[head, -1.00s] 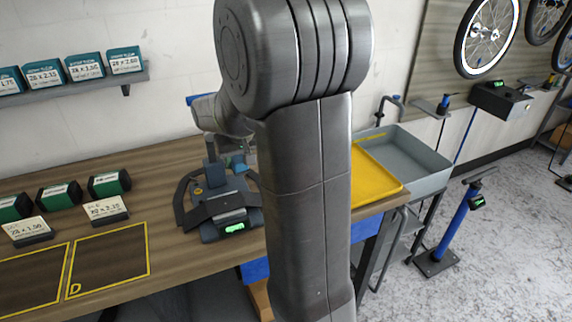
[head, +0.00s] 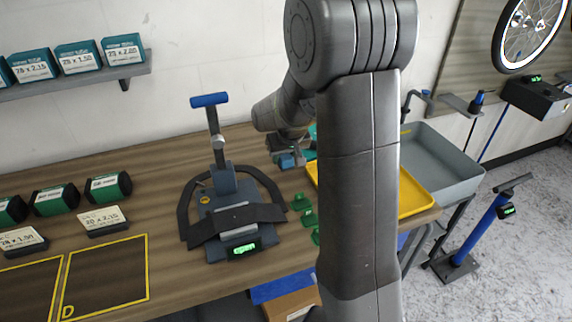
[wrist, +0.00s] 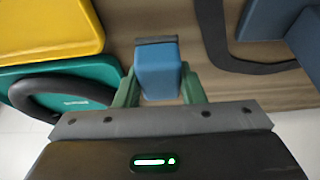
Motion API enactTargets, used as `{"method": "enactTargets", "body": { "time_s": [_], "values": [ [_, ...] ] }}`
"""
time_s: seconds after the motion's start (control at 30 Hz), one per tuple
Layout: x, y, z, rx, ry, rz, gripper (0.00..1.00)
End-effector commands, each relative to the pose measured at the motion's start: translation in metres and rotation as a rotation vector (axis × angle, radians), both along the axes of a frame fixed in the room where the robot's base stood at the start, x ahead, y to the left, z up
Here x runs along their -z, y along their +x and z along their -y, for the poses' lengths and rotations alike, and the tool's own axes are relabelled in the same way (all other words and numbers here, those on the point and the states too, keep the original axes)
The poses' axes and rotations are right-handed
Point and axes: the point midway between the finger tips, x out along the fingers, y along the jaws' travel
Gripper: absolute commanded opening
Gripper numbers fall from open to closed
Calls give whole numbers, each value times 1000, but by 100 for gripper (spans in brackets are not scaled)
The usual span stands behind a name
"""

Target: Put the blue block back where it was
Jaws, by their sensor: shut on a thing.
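My gripper (wrist: 160,82) is shut on the blue block (wrist: 157,66), which sits between its two green fingers in the wrist view. A dark grey bar shows at the block's far end. In the head view my gripper (head: 290,158) and the blue block (head: 286,162) are over the back of the wooden bench (head: 160,170), between the black clamp fixture and the yellow tray. I cannot tell whether the block touches the bench. My arm hides part of the area to the right.
The clamp fixture (head: 222,190) with an upright blue-topped lever stands left of my gripper. Several green pieces (head: 309,217) lie in front. The yellow tray (head: 408,195), a grey bin (head: 445,165) and a teal item with a black handle (wrist: 105,75) are on the other side.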

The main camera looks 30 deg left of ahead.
Motion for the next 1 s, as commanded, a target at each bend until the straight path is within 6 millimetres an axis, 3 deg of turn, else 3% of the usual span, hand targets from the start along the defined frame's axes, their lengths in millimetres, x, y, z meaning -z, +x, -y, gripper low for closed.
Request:
{"method": "enactTargets", "body": {
  "time_s": [0.23, 0.63, 0.67, 0.73, 0.77, 1.0],
  "values": [
    [33, 0, 1, 0, -2, -2, 11],
    [40, 0, 0, 0, 0, 0, 11],
    [38, 0, 0, 0, 0, 0, 40],
    [38, 0, 0, 0, 0, 0, 54],
    [38, 0, 0, 0, -1, -1, 58],
    [37, 0, 0, 0, -1, -1, 58]
  ]
}}
